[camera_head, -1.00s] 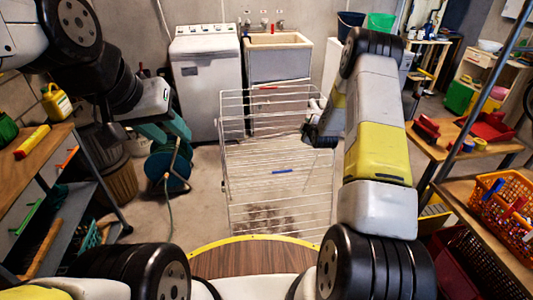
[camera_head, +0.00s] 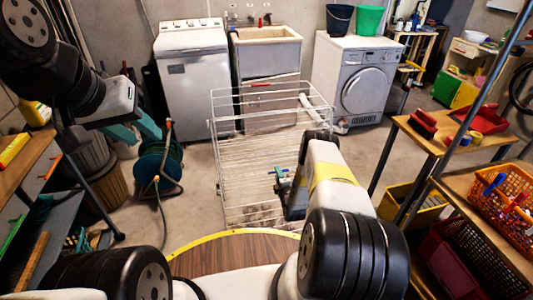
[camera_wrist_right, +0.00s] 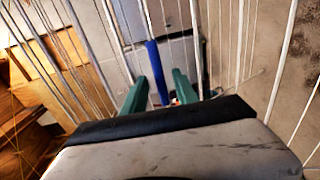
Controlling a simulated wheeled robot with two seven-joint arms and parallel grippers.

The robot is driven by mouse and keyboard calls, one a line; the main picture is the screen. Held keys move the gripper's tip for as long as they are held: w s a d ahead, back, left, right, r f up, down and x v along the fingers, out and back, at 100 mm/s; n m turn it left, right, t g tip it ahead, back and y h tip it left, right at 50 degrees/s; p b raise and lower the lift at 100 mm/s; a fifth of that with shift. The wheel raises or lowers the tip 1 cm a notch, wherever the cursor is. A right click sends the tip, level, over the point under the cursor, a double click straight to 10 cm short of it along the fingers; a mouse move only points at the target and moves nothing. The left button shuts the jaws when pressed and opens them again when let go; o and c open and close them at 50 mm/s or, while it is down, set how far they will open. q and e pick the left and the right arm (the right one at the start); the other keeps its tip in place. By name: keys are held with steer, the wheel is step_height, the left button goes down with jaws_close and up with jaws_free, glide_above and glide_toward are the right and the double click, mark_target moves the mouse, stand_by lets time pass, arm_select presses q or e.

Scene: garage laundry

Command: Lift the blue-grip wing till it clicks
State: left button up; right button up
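The wire drying rack (camera_head: 240,140) stands on the floor in the middle of the head view, with its near wing sloping down toward me. The wing's blue grip (camera_wrist_right: 156,68) shows in the right wrist view as a bar between my right gripper's two green fingers. My right gripper (camera_head: 283,180) is open at the wing's right part, with gaps on both sides of the grip. I cannot tell how deep the grip sits between the fingers. My left gripper (camera_head: 139,130) is open and empty, away to the left of the rack.
A washing machine (camera_head: 191,80), a sink (camera_head: 266,60) and a dryer (camera_head: 353,85) stand behind the rack. A green hose reel (camera_head: 158,163) is left of it.

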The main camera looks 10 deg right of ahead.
steer(key=w, duration=0.5)
steer(key=shift+a+f, duration=0.1)
steer(key=shift+f, duration=0.2)
jaws_close()
stand_by(1.1)
